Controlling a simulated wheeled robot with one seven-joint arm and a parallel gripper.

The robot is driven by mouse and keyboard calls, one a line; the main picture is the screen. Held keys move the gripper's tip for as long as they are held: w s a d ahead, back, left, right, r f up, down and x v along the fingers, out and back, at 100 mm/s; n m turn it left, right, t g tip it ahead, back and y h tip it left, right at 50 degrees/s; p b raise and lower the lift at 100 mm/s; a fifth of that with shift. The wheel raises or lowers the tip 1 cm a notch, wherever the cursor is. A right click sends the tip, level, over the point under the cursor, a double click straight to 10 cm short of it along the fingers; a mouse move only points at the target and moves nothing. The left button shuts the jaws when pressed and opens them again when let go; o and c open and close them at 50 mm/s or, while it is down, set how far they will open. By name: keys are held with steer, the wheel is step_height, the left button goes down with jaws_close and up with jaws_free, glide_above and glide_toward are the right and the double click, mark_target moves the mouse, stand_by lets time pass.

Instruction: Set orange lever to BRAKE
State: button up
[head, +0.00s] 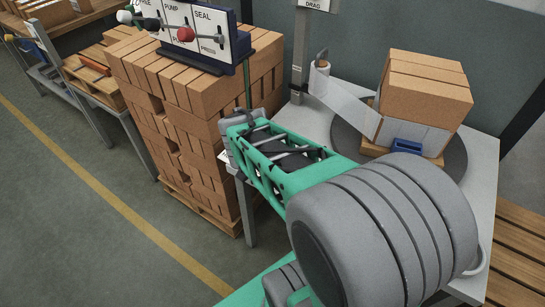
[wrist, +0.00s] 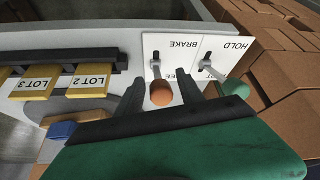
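In the wrist view the orange lever has a round orange knob (wrist: 161,94) on a thin metal stem. It stands on a white plate (wrist: 160,44) whose BRAKE label reads upside down at the top; a partly hidden label ending in "EE" is lower down. The knob hangs toward the lower part of the picture, away from the BRAKE label. My gripper (wrist: 160,77) is open, with one dark finger on each side of the knob and visible gaps. In the head view my gripper (head: 229,138) is beside the brick stack; the orange lever does not show there.
A green-knobbed lever (wrist: 235,88) under a HOLD label stands close to my right finger. Yellow tags (wrist: 87,82) marked LOT hang at left. The head view shows a brick stack (head: 190,110), a lever panel (head: 195,35) on it and a wrapping table (head: 480,180).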

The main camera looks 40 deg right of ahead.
steer(key=shift+o, duration=0.6)
steer(key=shift+d+r, duration=0.1)
steer(key=shift+r, duration=0.1)
steer(key=shift+r, duration=0.1)
steer(key=shift+r, duration=0.35)
steer(key=v, duration=0.7)
steer(key=shift+f+p, duration=0.15)
steer(key=shift+p, duration=0.3)
steer(key=shift+s, duration=0.1)
